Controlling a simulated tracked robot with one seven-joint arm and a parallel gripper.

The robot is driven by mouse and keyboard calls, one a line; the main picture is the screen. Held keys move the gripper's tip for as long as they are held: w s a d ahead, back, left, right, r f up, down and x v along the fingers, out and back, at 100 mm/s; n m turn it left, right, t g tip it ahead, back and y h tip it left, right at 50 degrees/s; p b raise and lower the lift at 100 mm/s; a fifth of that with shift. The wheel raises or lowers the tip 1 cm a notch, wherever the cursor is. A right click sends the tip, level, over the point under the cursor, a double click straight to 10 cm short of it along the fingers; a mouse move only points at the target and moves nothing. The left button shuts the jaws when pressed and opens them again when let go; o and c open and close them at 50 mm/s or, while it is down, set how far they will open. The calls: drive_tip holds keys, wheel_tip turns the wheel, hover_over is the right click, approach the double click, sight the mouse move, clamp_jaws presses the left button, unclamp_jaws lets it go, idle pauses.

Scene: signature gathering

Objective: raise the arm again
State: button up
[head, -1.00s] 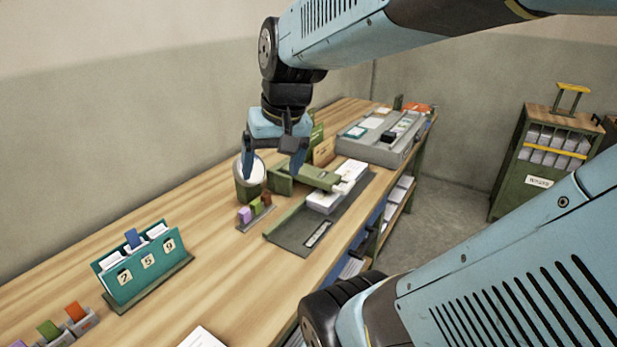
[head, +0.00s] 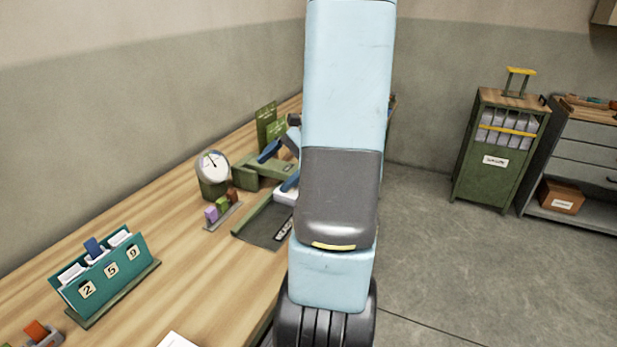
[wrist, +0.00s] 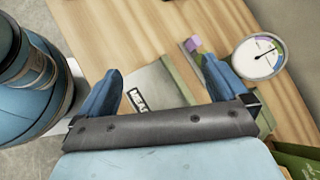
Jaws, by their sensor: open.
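My gripper (head: 280,166) is partly hidden behind my own arm in the head view. Its two blue fingers show to the right of the dial, by the green press-like stand (head: 248,172). In the wrist view my gripper (wrist: 163,70) has its fingers wide apart, with nothing between them. Below the fingers lies a grey tray (wrist: 150,78) with a labelled strip; it also shows in the head view (head: 262,232). My arm stands upright across the middle of the head view and hides part of the bench.
The white dial (head: 213,166) and small coloured blocks (head: 222,205) stand close to my gripper. A teal card holder (head: 105,272) is at the left of the wooden bench (head: 190,240). A green cabinet (head: 480,170) and grey shelf unit (head: 580,165) stand right, past open floor.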

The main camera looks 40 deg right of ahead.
drive_tip(key=s+d+f+m+t+h, duration=0.1)
drive_tip(key=s+d+f+m+t, duration=0.1)
drive_tip(key=d+f+m+t, duration=0.45)
drive_tip(key=s+d+f+m+t+h, duration=0.1)
drive_tip(key=s+d+f+m+t, duration=0.15)
drive_tip(key=d, duration=0.65)
drive_tip(key=s+d+f+m+t+h, duration=0.1)
drive_tip(key=s+d+f+m+t, duration=0.1)
drive_tip(key=d+f+m+t, duration=0.35)
drive_tip(key=shift+g, duration=0.75)
drive_tip(key=x, duration=0.4)
drive_tip(key=d+r+x, duration=0.1)
drive_tip(key=x, duration=0.3)
drive_tip(key=d+x, duration=0.1)
drive_tip(key=x, duration=0.3)
drive_tip(key=shift+w+a+r, duration=0.15)
drive_tip(key=shift+w+a, duration=0.05)
drive_tip(key=shift+w, duration=0.5)
drive_tip(key=shift+a+m, duration=0.1)
drive_tip(key=shift+m, duration=0.15)
drive_tip(key=c, duration=1.3)
